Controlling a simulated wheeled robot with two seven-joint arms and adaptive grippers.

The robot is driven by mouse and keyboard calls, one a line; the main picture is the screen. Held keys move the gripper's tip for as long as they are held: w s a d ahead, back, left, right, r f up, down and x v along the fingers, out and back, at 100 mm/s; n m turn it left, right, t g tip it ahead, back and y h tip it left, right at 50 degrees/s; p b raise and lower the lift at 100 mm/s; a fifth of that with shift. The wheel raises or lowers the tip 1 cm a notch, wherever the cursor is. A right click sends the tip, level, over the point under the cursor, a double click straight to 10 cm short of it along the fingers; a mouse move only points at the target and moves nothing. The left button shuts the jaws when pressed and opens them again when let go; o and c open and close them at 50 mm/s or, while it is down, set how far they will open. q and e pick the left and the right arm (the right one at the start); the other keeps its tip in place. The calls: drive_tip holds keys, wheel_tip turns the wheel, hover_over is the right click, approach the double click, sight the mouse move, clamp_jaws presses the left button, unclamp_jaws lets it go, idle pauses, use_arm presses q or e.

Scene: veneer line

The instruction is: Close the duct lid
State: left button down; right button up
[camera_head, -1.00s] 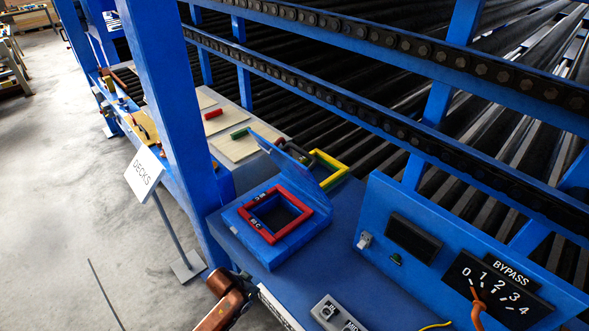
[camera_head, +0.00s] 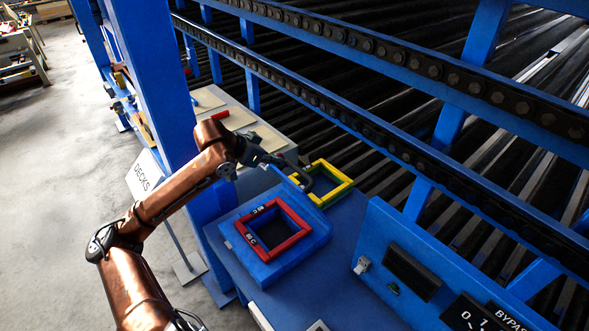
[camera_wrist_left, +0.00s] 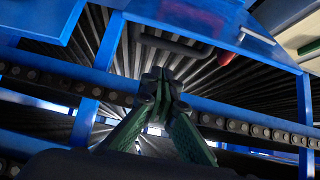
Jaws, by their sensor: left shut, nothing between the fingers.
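The duct (camera_head: 288,268) is a low blue box on the blue bench, with a red square frame (camera_head: 302,240) around its dark opening. Its blue lid (camera_head: 312,208) stands raised at the far edge of the box, tilted up and partly hidden by my left gripper. My left gripper (camera_head: 303,181) is at the lid's upper edge; I cannot tell whether it touches. In the left wrist view, its green-sided fingers (camera_wrist_left: 160,80) are shut together with nothing between them. My right gripper is not in view.
A yellow and green frame (camera_head: 335,182) lies just behind the lid. A control panel (camera_head: 400,255) stands to the right. Blue rails with chains (camera_head: 350,130) and dark rollers run behind. A blue post (camera_head: 160,90) and a DECKS sign (camera_head: 146,172) are at left.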

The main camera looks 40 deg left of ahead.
sight(289, 181)
use_arm(q)
drive_tip(key=w, duration=0.1)
drive_tip(key=w+d+f+p, duration=0.1)
drive_tip(key=w+f, duration=0.1)
drive_tip(key=shift+w+d+f+p, duration=0.2)
drive_tip(key=shift+w+d+p, duration=0.1)
drive_tip(key=shift+w+d, duration=0.1)
drive_tip(key=f+p, duration=0.2)
drive_tip(key=f, duration=0.1)
drive_tip(key=w+f+p, duration=0.1)
drive_tip(key=f, duration=0.1)
drive_tip(key=shift+f, duration=0.1)
drive_tip(key=shift+s+f, duration=0.15)
drive_tip(key=shift+s, duration=0.3)
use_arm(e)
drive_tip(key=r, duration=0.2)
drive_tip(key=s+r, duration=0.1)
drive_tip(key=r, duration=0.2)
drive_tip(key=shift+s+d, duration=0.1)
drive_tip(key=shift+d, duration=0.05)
use_arm(q)
drive_tip(key=shift+f, duration=0.1)
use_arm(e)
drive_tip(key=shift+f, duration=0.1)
